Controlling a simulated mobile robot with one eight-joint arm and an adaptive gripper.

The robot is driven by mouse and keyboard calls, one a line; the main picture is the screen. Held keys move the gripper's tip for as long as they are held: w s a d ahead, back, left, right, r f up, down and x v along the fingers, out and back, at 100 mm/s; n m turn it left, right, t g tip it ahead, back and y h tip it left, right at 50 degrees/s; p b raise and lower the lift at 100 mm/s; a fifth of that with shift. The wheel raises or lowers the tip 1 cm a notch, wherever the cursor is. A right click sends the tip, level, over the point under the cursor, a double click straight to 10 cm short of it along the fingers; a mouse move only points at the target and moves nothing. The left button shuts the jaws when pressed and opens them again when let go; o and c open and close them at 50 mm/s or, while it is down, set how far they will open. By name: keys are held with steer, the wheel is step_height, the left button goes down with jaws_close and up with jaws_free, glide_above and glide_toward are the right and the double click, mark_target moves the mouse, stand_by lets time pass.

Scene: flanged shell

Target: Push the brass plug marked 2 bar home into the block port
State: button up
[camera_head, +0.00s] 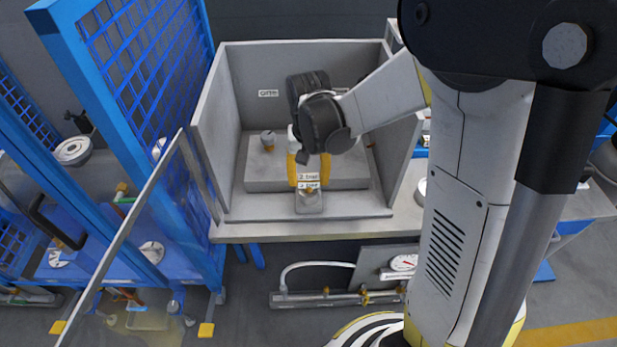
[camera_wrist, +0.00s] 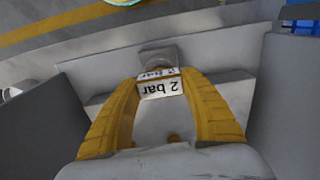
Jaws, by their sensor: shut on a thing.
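My gripper (camera_head: 308,172) with yellow fingers is inside the grey open-fronted enclosure, pointing down at its front middle. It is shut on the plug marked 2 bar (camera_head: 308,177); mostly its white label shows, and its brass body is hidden. In the wrist view the label (camera_wrist: 161,89) sits between the fingertips. A second label strip reading 2 bar lies right against it, in front. A small grey block (camera_head: 309,202) stands just beyond the fingertips, also seen in the wrist view (camera_wrist: 158,56). The port is hidden, so I cannot tell how deep the plug sits.
The enclosure's side walls (camera_head: 209,150) stand left and right of my gripper. A grey step (camera_head: 262,180) fills its back. A grey-topped piece with a brass-coloured base (camera_head: 267,139) stands on the step to the left. Blue mesh fencing (camera_head: 150,60) is further left.

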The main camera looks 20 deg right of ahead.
mark_target(309, 177)
steer(key=shift+f+b, duration=0.85)
steer(key=shift+f, duration=0.25)
steer(key=o, duration=1.3)
steer(key=shift+r, duration=0.1)
step_height(309, 177, up, 12)
steer(key=shift+f, duration=0.1)
